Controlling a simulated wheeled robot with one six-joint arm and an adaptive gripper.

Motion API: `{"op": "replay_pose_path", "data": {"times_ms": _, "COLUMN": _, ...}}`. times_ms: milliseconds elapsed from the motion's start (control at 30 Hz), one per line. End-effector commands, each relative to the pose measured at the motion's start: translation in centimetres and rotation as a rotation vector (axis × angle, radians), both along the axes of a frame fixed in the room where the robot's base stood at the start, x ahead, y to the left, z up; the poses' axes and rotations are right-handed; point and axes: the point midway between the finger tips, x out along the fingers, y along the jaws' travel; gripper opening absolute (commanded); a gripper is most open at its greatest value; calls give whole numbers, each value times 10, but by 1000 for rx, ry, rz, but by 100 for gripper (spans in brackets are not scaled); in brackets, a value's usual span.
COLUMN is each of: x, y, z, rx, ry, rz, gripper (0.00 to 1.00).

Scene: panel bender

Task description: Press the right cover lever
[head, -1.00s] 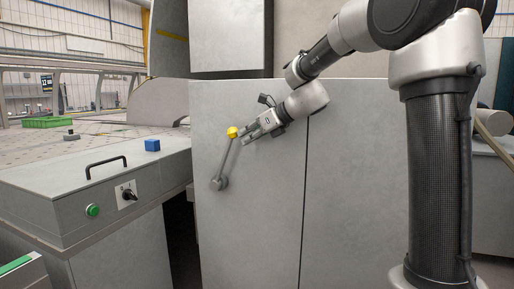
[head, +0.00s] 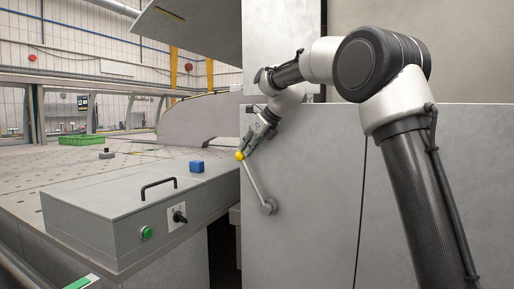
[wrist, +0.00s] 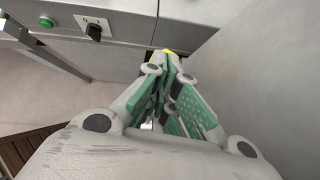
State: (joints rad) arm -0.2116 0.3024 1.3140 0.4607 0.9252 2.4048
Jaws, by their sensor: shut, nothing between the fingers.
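The lever (head: 256,182) is on the front of the grey cabinet. It is a grey rod with a yellow ball knob (head: 240,155), and it tilts up and left from its round pivot (head: 270,206). My gripper (head: 247,145) is shut and empty. Its fingertips are at the upper right side of the knob and appear to touch it. In the wrist view the fingers (wrist: 166,62) are together, and a sliver of the yellow knob (wrist: 169,52) shows just past the tips. The rod is hidden there.
Left of the lever is a grey control box with a black handle (head: 158,185), a green button (head: 146,232) and a black rotary switch (head: 179,216). A gap separates box and cabinet.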

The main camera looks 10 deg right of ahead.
Motion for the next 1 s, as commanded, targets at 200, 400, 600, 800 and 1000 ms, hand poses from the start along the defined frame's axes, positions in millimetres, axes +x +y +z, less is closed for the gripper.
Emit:
{"op": "replay_pose_path", "data": {"times_ms": 200, "x": 14, "y": 20, "z": -10, "rx": -1, "ry": 0, "rz": 1, "gripper": 0}}
{"op": "replay_pose_path", "data": {"times_ms": 400, "x": 20, "y": 28, "z": -14, "rx": 0, "ry": 0, "rz": 1, "gripper": 0}}
{"op": "replay_pose_path", "data": {"times_ms": 600, "x": 22, "y": 30, "z": -16, "rx": 0, "ry": 0, "rz": 0, "gripper": 0}}
{"op": "replay_pose_path", "data": {"times_ms": 800, "x": 22, "y": 30, "z": -16, "rx": 0, "ry": 0, "rz": 0, "gripper": 0}}
{"op": "replay_pose_path", "data": {"times_ms": 1000, "x": 22, "y": 29, "z": -15, "rx": -1, "ry": -1, "rz": -1, "gripper": 0}}
